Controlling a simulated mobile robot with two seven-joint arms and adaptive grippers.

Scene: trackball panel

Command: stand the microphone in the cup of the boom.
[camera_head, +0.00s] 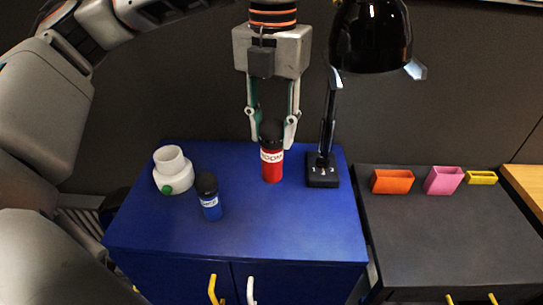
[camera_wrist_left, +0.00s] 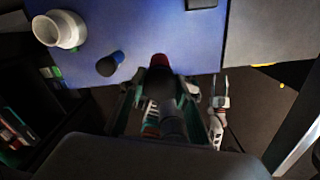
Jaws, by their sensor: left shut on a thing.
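The red cup (camera_head: 272,170) with a white label reading "BOOM" stands upright at the back of the blue cabinet top. My left gripper (camera_head: 273,138) points down over it, its fingers shut on the black microphone (camera_head: 270,131). The microphone is upright at the cup's mouth; how deep it sits is hidden. In the left wrist view the dark microphone (camera_wrist_left: 167,83) is between the fingers, with a red edge of the cup (camera_wrist_left: 158,60) beyond it. A blue cup (camera_head: 211,210) with a black-topped thing in it stands nearer, to the left.
A black lamp (camera_head: 371,35) on a numbered base (camera_head: 322,180) stands close right of the red cup. A white pot (camera_head: 172,170) with a green knob stands left. Orange (camera_head: 391,182), pink (camera_head: 443,181) and yellow (camera_head: 481,178) bins sit on the dark cabinet. The blue top's front is clear.

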